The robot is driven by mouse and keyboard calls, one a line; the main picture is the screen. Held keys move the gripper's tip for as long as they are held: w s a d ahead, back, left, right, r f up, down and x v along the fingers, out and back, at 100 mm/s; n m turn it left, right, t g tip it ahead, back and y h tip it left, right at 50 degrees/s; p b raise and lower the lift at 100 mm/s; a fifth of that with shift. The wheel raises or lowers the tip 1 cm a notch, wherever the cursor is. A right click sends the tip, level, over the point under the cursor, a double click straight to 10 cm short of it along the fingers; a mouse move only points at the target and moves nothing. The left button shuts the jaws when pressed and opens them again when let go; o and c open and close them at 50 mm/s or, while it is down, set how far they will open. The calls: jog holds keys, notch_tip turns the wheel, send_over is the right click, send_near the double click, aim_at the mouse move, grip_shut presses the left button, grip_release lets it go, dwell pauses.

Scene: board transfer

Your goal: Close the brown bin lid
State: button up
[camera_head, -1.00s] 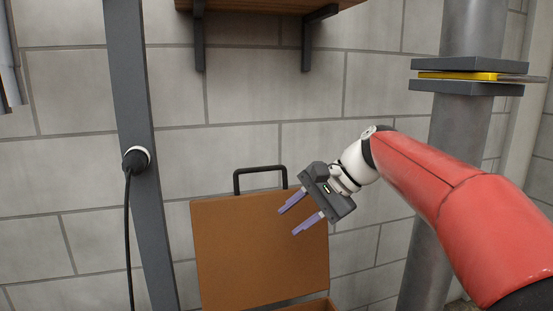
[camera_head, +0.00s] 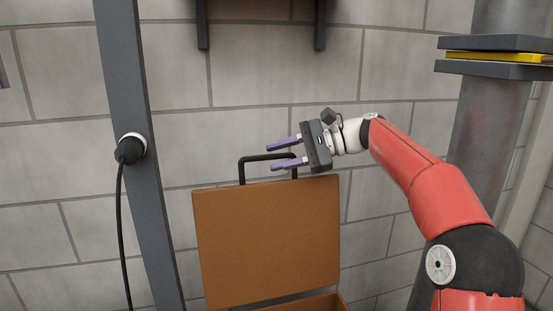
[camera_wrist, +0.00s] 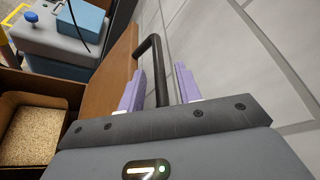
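The brown bin lid (camera_head: 267,240) stands raised and open in front of the wall, with a black bar handle (camera_head: 242,170) on its top edge. My gripper (camera_head: 278,154) is open at the top right of the lid, its purple fingers pointing left near the handle. In the wrist view the handle (camera_wrist: 158,68) runs between the two open fingers (camera_wrist: 158,90), and nothing is gripped. The brown bin (camera_head: 325,303) shows only its rim at the bottom of the head view. The wrist view shows its inside, with grainy tan material (camera_wrist: 32,135).
A grey post (camera_head: 135,130) with a black plug and cable (camera_head: 130,150) stands left of the lid. A round grey column (camera_head: 485,120) with a yellow-edged clamp is at the right. A blue-grey box (camera_wrist: 60,40) lies beyond the bin in the wrist view. The block wall is close behind.

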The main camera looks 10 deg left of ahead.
jog(key=shift+s+a+f, duration=0.1)
jog(key=shift+a+f, duration=0.05)
jog(key=shift+a, duration=0.4)
grip_shut()
